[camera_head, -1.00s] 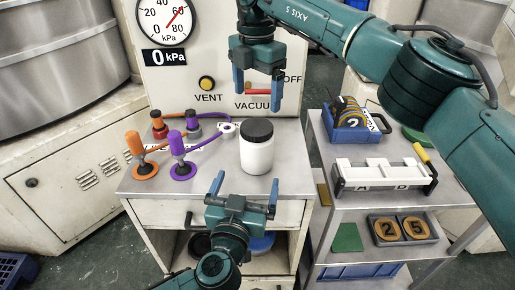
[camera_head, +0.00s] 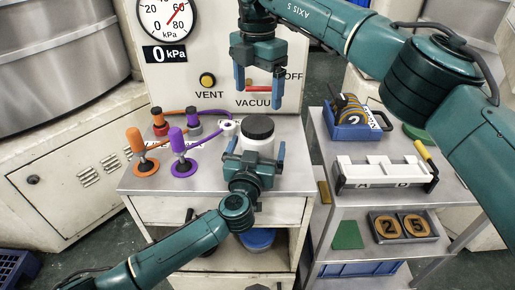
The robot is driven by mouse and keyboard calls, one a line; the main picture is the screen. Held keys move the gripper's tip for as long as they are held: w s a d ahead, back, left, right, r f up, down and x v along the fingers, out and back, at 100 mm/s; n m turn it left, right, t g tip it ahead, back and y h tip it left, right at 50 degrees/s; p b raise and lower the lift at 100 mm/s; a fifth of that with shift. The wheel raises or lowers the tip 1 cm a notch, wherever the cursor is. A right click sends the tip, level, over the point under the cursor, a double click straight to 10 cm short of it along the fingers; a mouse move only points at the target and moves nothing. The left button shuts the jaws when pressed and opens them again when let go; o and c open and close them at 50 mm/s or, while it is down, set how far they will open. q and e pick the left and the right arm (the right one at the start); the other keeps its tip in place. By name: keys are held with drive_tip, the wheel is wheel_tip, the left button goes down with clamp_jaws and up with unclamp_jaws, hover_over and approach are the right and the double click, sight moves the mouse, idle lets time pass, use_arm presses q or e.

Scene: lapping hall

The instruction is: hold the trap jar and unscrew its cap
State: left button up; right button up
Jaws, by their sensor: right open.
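The trap jar (camera_head: 257,145) is white with a black cap (camera_head: 258,128) and stands upright on the grey cart top. My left gripper (camera_head: 256,150) reaches in from the front, with one blue finger on each side of the jar. Its fingers look spread, with small gaps to the jar, and its body hides the jar's lower front. My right gripper (camera_head: 258,92) hangs pointing down above the cap, open and empty, in front of the vacuum panel. Its fingertips are apart from the cap.
Orange and purple hand valves (camera_head: 178,150) with hoses stand left of the jar. On the right, a shelf cart holds a blue bin (camera_head: 350,132) and a white rack (camera_head: 385,170).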

sight(257, 123)
use_arm(q)
drive_tip(key=shift+c, duration=0.6)
drive_tip(key=c, duration=1.5)
drive_tip(key=shift+c, duration=1.8)
use_arm(e)
drive_tip(key=m, duration=0.2)
drive_tip(key=shift+m, duration=0.4)
drive_tip(key=m, duration=0.6)
drive_tip(key=shift+f, duration=4)
drive_tip(key=shift+c, duration=0.4)
